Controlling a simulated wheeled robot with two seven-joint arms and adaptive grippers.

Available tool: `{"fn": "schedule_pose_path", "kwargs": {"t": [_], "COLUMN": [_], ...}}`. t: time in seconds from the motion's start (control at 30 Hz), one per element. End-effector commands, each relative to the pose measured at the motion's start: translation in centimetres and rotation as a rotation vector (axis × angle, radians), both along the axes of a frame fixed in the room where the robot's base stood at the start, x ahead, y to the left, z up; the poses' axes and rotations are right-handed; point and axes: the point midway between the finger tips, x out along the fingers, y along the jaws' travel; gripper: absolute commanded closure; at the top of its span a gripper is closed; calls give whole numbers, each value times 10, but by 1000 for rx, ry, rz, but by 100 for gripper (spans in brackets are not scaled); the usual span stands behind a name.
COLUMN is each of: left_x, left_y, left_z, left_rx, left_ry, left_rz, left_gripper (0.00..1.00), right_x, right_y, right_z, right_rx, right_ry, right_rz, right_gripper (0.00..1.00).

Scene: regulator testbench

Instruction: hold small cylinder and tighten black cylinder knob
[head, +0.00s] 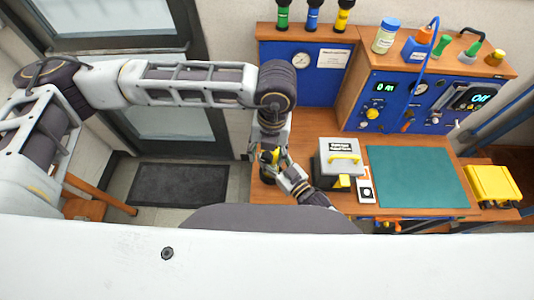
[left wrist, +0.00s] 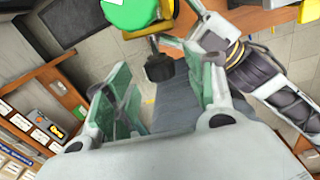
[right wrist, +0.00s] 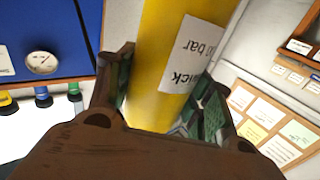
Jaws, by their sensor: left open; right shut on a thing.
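My right gripper (right wrist: 162,100) is shut on a yellow cylinder (right wrist: 180,55) with a white label, which fills the middle of the right wrist view. In the head view only a small yellow part (head: 271,156) shows between the two grippers. In the left wrist view a black knob (left wrist: 160,68) sits on a short stem below a round green face with a yellow rim (left wrist: 128,12). My left gripper (left wrist: 162,88) is open, its green-padded fingers on either side just short of the knob, with no clear contact. In the head view my left gripper (head: 268,150) comes down close to my right gripper (head: 285,168).
A grey box with a yellow handle (head: 342,160) stands right of the grippers, beside a bare green mat (head: 415,177). Behind are a blue gauge panel (head: 300,75) with several cylinders on top and a control panel (head: 400,100). A yellow case (head: 492,185) is at far right.

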Motion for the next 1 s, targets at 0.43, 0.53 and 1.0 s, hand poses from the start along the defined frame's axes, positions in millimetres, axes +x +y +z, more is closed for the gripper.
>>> {"fn": "schedule_pose_path", "kwargs": {"t": [0.43,0.53,1.0], "left_x": [0,0,0], "left_y": [1,1,1], "left_z": [-21,-21,-21], "left_rx": [0,0,0], "left_ry": [1,1,0], "left_rz": [0,0,0], "left_gripper": [45,45,90], "right_x": [1,1,1], "right_y": [1,1,1], "right_z": [5,5,5], "right_rx": [5,5,5], "right_ry": [-8,-8,-8], "right_rz": [0,0,0], "right_gripper": [100,100,100]}}
